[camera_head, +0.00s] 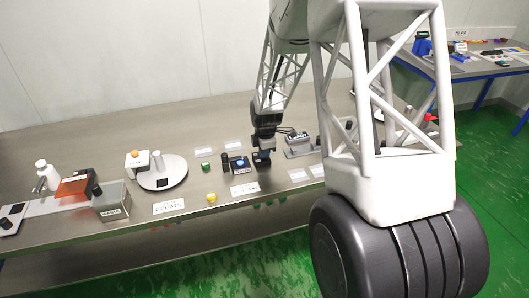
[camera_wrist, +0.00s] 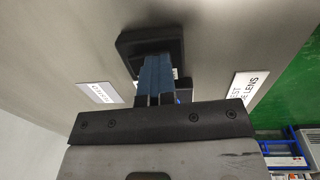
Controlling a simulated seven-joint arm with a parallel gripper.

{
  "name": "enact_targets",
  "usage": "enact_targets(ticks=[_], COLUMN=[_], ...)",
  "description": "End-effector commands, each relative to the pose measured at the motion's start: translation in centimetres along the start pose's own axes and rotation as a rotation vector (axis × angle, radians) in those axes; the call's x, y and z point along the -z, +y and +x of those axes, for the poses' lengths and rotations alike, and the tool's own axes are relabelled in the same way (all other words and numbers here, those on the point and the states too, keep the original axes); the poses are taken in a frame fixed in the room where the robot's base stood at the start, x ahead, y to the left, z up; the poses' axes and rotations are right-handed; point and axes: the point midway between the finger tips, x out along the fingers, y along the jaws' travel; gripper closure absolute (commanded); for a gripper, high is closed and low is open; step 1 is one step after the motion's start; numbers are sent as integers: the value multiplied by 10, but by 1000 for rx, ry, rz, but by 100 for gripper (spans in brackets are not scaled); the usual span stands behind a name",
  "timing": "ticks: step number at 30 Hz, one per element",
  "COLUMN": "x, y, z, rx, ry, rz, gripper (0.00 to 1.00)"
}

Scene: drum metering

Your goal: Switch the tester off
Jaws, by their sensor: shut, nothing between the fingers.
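The tester appears to be the small black device (camera_head: 236,166) near the middle of the bench, with a blue spot on top, behind the printed card. A dark block at its right, beneath my gripper (camera_head: 262,154), may be part of it; I cannot tell. In the wrist view a dark square-edged block (camera_wrist: 128,43) lies right at the tips of my shut, empty fingers (camera_wrist: 155,72). I cannot tell whether they touch it. The fingers hide much of the block, and no switch is clearly visible.
A green block (camera_head: 206,166) and a yellow piece (camera_head: 211,197) lie left of the tester. A grey device (camera_head: 299,146) stands close at right. A round plate (camera_head: 162,173) is further left.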

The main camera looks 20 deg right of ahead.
Motion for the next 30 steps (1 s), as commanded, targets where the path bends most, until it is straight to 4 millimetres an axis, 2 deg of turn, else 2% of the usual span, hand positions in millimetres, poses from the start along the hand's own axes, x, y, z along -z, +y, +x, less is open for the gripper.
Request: enact_targets(ticks=[1,12,30], x=[0,0,0], y=[-1,11,11], z=[8,6,1], rx=[8,7,8], ry=[1,0,1], rz=[0,0,0], gripper=[100,100,100])
